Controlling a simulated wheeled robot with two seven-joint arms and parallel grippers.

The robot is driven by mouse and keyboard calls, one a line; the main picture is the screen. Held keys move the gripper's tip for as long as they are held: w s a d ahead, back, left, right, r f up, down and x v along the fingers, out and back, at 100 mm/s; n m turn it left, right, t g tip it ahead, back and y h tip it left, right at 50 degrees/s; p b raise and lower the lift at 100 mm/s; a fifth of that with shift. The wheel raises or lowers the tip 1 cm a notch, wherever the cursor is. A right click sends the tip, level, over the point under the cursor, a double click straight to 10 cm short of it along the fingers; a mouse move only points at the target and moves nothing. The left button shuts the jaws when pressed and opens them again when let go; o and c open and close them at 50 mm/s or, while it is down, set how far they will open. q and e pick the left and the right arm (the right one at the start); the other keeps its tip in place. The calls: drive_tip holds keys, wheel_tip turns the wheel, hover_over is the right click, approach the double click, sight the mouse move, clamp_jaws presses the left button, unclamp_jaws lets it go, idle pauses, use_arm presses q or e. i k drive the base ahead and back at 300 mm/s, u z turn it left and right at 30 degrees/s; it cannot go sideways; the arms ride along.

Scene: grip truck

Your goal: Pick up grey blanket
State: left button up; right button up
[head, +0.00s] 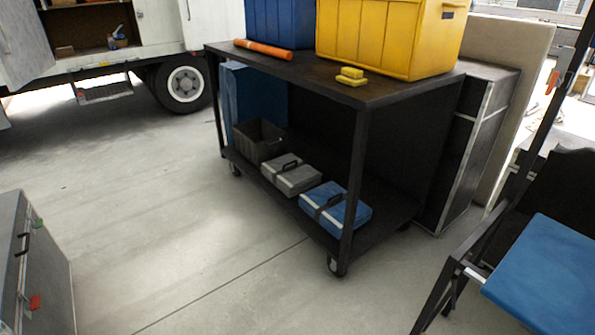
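A grey folded bundle with a dark strap and handle, which looks like the grey blanket (298,180), lies on the lower shelf of a black cart (395,212). It sits between a dark open bin on its left and a similar blue bundle (348,208) on its right. The shelf's front edge is open towards me, and the upper deck is above it. Neither of my grippers shows in the head view.
The cart's top holds a blue crate (283,20), a yellow crate (385,45), an orange roll (264,50) and yellow blocks (350,77). A blue chair (545,275) stands front right, a grey case (40,265) front left. The floor before the cart is clear.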

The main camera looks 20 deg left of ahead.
sight(293, 176)
drive_tip(key=u, duration=1.1)
drive_tip(key=i, duration=1.5)
drive_tip(key=u, duration=1.05)
drive_tip(key=i, duration=1.95)
drive_tip(key=z, duration=0.85)
drive_tip(key=i, duration=1.2)
drive_tip(key=z, duration=1.25)
